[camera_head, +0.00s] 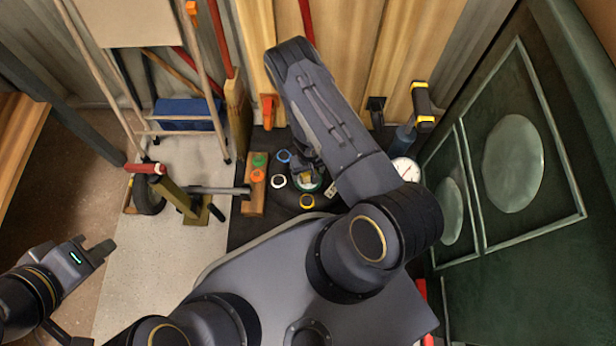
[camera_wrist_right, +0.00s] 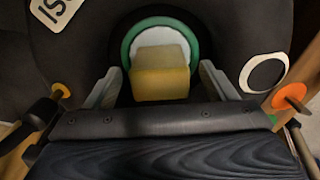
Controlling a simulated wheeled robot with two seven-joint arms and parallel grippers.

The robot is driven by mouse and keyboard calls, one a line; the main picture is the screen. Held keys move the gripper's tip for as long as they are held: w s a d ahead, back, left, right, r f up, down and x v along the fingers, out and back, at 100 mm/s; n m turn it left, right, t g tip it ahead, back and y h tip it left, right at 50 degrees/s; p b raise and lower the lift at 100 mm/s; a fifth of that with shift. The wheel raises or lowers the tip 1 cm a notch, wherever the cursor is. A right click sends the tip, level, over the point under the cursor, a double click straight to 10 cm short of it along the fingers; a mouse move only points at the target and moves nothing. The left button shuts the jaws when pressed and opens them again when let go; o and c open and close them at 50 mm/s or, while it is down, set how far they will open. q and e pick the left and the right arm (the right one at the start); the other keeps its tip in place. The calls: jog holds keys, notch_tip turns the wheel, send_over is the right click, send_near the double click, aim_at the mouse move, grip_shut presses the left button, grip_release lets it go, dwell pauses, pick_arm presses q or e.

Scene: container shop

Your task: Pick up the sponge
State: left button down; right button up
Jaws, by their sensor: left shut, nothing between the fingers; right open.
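The sponge (camera_wrist_right: 160,82) is a yellow block with a paler top, in the middle of the right wrist view. It sits over a white round disc with a green rim (camera_wrist_right: 127,45). My right gripper (camera_wrist_right: 161,88) is open, with one finger on each side of the sponge and visible gaps to it. In the head view the sponge (camera_head: 306,177) is small and partly hidden by my right gripper (camera_head: 308,172). My left gripper (camera_head: 100,250) is shut and empty at the far left, away from the sponge.
Several coloured rings lie around the sponge, including a white ring (camera_head: 278,181) and a yellow ring (camera_head: 307,201). A white gauge (camera_head: 405,170) and a dark green door (camera_head: 540,250) are at right.

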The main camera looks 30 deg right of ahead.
jog(key=shift+f, duration=0.8)
jog(key=shift+c, duration=0.5)
jog(key=c, duration=1)
jog(key=shift+o, duration=0.2)
jog(key=shift+r, duration=0.1)
jog(key=shift+r+p, duration=0.35)
jog(key=shift+r, duration=0.2)
notch_tip(320, 180, up, 3)
jog(key=shift+f+p, duration=0.2)
jog(key=shift+p, duration=0.7)
jog(key=s+a+r+p, duration=0.2)
jog(key=s+a+r, duration=0.1)
jog(key=a, duration=0.3)
jog(key=s+a+r+p, duration=0.2)
jog(key=s+a+r, duration=0.1)
jog(key=a+r, duration=0.3)
jog(key=shift+s+a+p, duration=0.15)
jog(key=shift+s+p, duration=0.15)
jog(key=shift+p, duration=0.1)
